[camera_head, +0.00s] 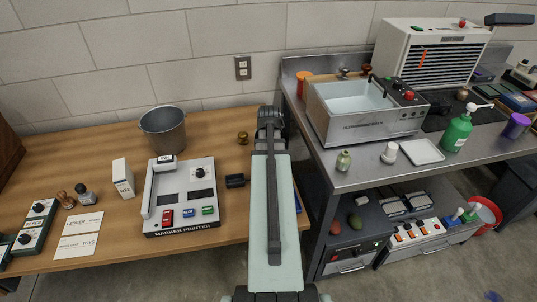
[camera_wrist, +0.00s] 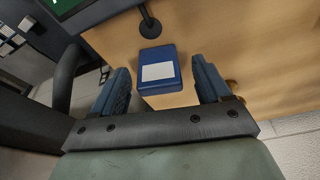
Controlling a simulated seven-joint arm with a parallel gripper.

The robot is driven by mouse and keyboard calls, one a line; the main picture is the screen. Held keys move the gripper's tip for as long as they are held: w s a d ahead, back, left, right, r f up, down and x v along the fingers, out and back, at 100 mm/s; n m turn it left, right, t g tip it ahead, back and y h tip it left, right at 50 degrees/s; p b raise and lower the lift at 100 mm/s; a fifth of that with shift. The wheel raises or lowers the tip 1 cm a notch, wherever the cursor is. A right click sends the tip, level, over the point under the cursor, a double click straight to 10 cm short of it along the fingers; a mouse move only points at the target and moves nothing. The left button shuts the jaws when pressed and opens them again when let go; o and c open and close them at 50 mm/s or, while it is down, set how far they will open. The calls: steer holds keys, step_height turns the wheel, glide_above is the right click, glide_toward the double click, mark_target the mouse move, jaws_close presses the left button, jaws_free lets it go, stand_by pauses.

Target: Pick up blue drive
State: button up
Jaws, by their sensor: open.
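The blue drive (camera_wrist: 158,68) is a flat blue box with a blank white label, seen in the wrist view on or just above a light wooden surface. My gripper (camera_wrist: 161,75) is open, with one dark blue finger on each side of the drive in the picture. A gap shows between the drive and each finger; I cannot tell how far beyond the fingertips it lies. In the head view my arm covers the right part of the wooden table (camera_head: 110,143), and a small blue sliver (camera_head: 298,203) shows beside it. The gripper's fingers are hidden there.
A dark stalk with a round base (camera_wrist: 150,27) stands just beyond the drive. A metal bench (camera_head: 375,172) with a sink unit (camera_head: 365,110) stands close on the right.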

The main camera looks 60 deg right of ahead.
steer(key=shift+w+d+f, duration=0.1)
steer(key=shift+d+f, duration=0.05)
steer(key=shift+f, duration=0.55)
steer(key=c, duration=1.1)
